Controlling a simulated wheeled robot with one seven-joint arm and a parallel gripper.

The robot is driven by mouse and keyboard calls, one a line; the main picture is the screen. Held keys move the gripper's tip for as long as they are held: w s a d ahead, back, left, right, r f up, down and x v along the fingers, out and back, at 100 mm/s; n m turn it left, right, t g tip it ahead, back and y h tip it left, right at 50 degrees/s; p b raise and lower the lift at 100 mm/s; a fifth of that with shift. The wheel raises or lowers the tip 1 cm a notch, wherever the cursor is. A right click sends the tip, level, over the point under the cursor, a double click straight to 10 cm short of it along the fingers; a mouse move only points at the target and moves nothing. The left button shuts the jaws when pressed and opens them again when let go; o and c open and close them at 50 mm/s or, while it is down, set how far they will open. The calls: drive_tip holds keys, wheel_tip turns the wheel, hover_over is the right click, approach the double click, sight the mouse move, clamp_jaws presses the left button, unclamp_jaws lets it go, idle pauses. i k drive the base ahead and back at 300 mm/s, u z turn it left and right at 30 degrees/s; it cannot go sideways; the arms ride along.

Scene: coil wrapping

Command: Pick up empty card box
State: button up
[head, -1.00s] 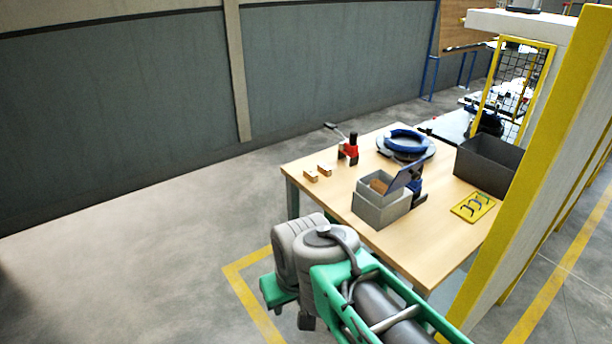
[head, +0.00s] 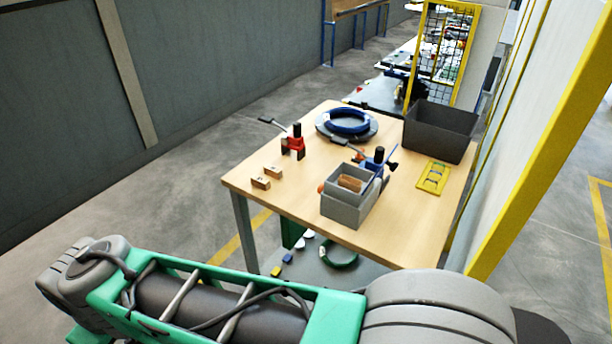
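No thing on the wooden table (head: 408,222) can be told for sure as the empty card box. A grey open box (head: 345,212) stands near the table's front edge. A small brown block-like piece (head: 349,183) shows inside it; whether this is card is too small to tell. Two small tan blocks (head: 260,183) lie on the left part of the table. My green and grey arm crosses the bottom of the head view, in front of the table and apart from it. My gripper does not show.
A red clamp tool (head: 294,143), a blue coil on a round stand (head: 347,124), a blue device (head: 377,161), a dark open bin (head: 440,131) and a yellow tray (head: 433,178) share the table. A lower shelf (head: 320,268) holds small items. A yellow-edged wall stands right; the floor left is clear.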

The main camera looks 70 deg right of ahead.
sight(350, 184)
drive_tip(key=z, duration=0.15)
drive_tip(key=i, duration=1)
drive_tip(key=z, duration=1.15)
drive_tip(key=i, duration=0.75)
drive_tip(key=z, duration=0.75)
